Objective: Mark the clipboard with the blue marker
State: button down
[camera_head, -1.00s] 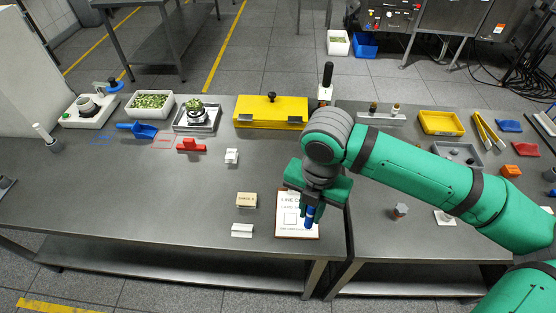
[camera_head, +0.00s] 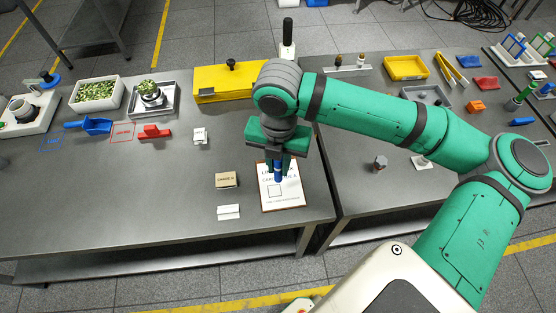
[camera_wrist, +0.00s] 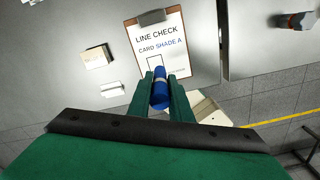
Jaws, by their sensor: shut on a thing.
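The clipboard (camera_head: 290,198) lies flat near the front edge of the table, holding a white card with printed lines and an empty-looking square outline. In the wrist view the clipboard (camera_wrist: 172,48) reads "LINE CHECK" and "CARD SHADE A". My gripper (camera_head: 277,171) points down over the card and is shut on the blue marker (camera_head: 278,176). The wrist view shows the marker (camera_wrist: 160,92) between the two green fingers, by the lower part of the square. I cannot tell whether its tip touches the card; no mark shows, though the marker hides part of the square.
A tan block (camera_head: 226,180) and a white card holder (camera_head: 228,212) stand left of the clipboard. A gap between tables runs just right of the clipboard.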

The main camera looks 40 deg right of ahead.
aim_at(277, 177)
jog(key=shift+f, duration=2.25)
jog(key=shift+f, duration=0.7)
dwell(1.0)
jog(key=shift+a, duration=0.15)
jog(key=shift+w+a, duration=0.5)
jog(key=shift+a, duration=0.3)
jog(key=shift+d, duration=0.1)
jog(key=shift+s+d, duration=0.55)
jog(key=shift+d, duration=0.3)
jog(key=shift+w+a, duration=0.1)
jog(key=shift+a, duration=0.05)
jog(key=shift+w+a, duration=0.45)
jog(key=shift+a, duration=0.35)
jog(key=shift+d, duration=0.15)
